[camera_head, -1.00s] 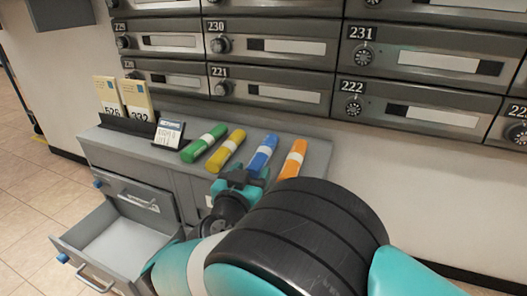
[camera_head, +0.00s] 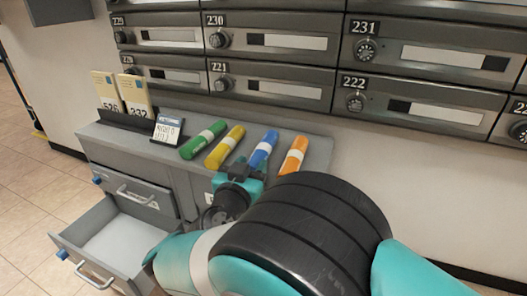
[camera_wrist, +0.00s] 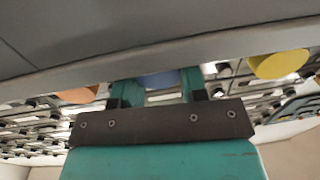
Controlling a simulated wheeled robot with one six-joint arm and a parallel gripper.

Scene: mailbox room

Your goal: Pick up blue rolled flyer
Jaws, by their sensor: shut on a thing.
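The blue rolled flyer (camera_head: 264,148) has a white band and lies among other rolls on the grey cabinet top, its near end toward me. My gripper (camera_head: 246,173) is at that near end, shut on the flyer. In the wrist view, the blue end (camera_wrist: 160,80) shows between the two teal fingers (camera_wrist: 160,92). The fingers and the wrist hide part of the near end. I cannot tell whether the flyer is clear of the top.
A green roll (camera_head: 203,139), a yellow roll (camera_head: 225,146) and an orange roll (camera_head: 293,156) lie alongside. A small sign (camera_head: 167,130) and cards (camera_head: 121,94) stand at the left. An open drawer (camera_head: 122,240) juts out below. Mailboxes (camera_head: 270,88) line the wall behind.

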